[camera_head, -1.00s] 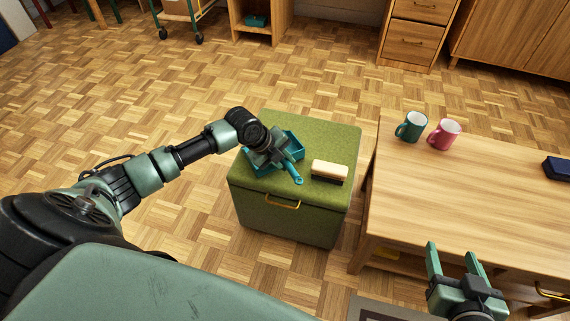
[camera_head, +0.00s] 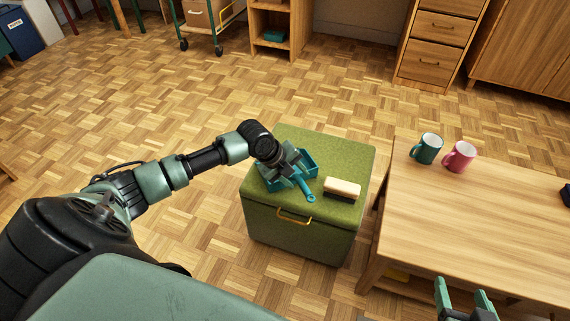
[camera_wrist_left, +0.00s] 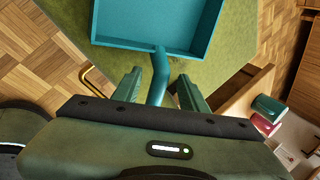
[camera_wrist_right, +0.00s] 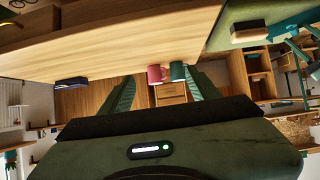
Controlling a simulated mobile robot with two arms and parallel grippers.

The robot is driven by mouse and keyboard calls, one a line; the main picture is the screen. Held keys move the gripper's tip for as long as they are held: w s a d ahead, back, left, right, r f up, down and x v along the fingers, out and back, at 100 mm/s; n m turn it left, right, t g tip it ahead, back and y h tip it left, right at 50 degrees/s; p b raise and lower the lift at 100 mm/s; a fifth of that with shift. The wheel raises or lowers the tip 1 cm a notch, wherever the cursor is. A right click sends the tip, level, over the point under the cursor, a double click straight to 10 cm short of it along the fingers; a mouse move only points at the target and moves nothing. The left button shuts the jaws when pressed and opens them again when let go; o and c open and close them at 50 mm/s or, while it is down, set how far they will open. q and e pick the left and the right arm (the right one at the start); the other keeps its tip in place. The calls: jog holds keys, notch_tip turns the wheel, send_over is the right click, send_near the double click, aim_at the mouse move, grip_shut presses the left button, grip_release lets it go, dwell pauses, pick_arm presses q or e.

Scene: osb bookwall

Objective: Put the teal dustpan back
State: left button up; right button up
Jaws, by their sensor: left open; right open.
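The teal dustpan (camera_head: 310,161) lies on the green storage box (camera_head: 352,160), its handle pointing toward the box's front. In the left wrist view the dustpan's tray (camera_wrist_left: 155,25) is ahead of my left gripper (camera_wrist_left: 160,88). That gripper is open, with a finger on each side of the handle, apart from it. In the head view my left gripper (camera_head: 288,178) is over the dustpan and hides part of it. My right gripper (camera_head: 465,290) is open and empty at the bottom right, in front of the table; its fingers also show in the right wrist view (camera_wrist_right: 158,92).
A cream-backed brush (camera_head: 342,187) lies on the box right of the dustpan. A wooden table (camera_head: 470,210) stands to the right, with a green mug (camera_head: 427,148) and a pink mug (camera_head: 459,157). A wooden shelf (camera_head: 279,20) holding a teal item is at the back. Floor left of the box is clear.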

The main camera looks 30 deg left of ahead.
pick_arm(q)
jog(key=p+v, duration=0.3)
jog(key=v, duration=0.7)
jog(key=s+d+f+n, duration=0.5)
jog(key=s+d+n, duration=0.3)
jog(key=s+d, duration=0.6)
jog(key=s+a+r+n+g+y, duration=0.1)
jog(key=s+a+n+y, duration=0.1)
jog(key=s+n, duration=0.8)
jog(key=n, duration=0.3)
jog(key=shift+r+y, duration=0.25)
jog(key=shift+y, duration=0.15)
pick_arm(e)
jog(key=s+d+f+g+h, duration=0.1)
jog(key=s+d+f+g, duration=0.1)
jog(key=s, duration=0.4)
jog(key=s+d+f+g+h, duration=0.1)
jog(key=s+d+f+g, duration=0.1)
jog(key=s+f+g, duration=0.2)
jog(key=s+g, duration=0.1)
jog(key=s, duration=0.2)
jog(key=shift+s+d+f+g, duration=0.2)
jog(key=shift+d+f+g, duration=0.05)
jog(key=shift+f+g, duration=0.15)
pick_arm(q)
jog(key=shift+a, duration=0.15)
pick_arm(e)
jog(key=shift+w+r, duration=0.1)
